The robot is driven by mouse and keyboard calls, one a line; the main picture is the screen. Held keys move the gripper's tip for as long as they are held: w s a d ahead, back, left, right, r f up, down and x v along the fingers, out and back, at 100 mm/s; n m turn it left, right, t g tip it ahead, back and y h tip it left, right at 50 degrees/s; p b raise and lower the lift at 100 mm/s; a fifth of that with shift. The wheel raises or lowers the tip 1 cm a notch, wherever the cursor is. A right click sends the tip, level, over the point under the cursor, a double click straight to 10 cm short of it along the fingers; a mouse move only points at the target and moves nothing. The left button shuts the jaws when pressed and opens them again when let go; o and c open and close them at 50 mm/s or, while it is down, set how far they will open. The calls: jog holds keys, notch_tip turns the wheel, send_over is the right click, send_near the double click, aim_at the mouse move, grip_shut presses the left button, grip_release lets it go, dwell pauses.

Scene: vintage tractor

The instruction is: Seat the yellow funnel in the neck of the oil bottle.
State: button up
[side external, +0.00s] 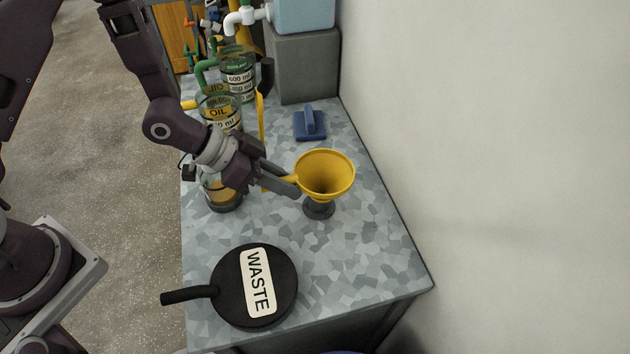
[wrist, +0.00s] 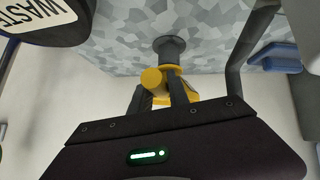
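The yellow funnel (side external: 325,172) stands upright, mouth up, on a small dark round stand (side external: 319,209) at the right of the bench. In the wrist view, yellow parts of the funnel (wrist: 152,79) show at and beyond my fingertips. My gripper (side external: 291,184) reaches the funnel's left side, by its small handle. Its two fingers (wrist: 160,94) are apart with a visible gap; firm contact with the handle is not clear. A clear bottle with amber oil (side external: 221,190) stands left of the funnel, its upper part and neck hidden by my arm.
A black WASTE pan (side external: 254,286) with a handle sits at the front. Oil and coolant jugs (side external: 219,112) stand behind my arm. A blue block with a grip (side external: 310,123) lies behind the funnel. A wall runs along the right. The bench right of the funnel is clear.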

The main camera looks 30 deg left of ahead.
grip_shut()
jog(key=shift+r, duration=2.8)
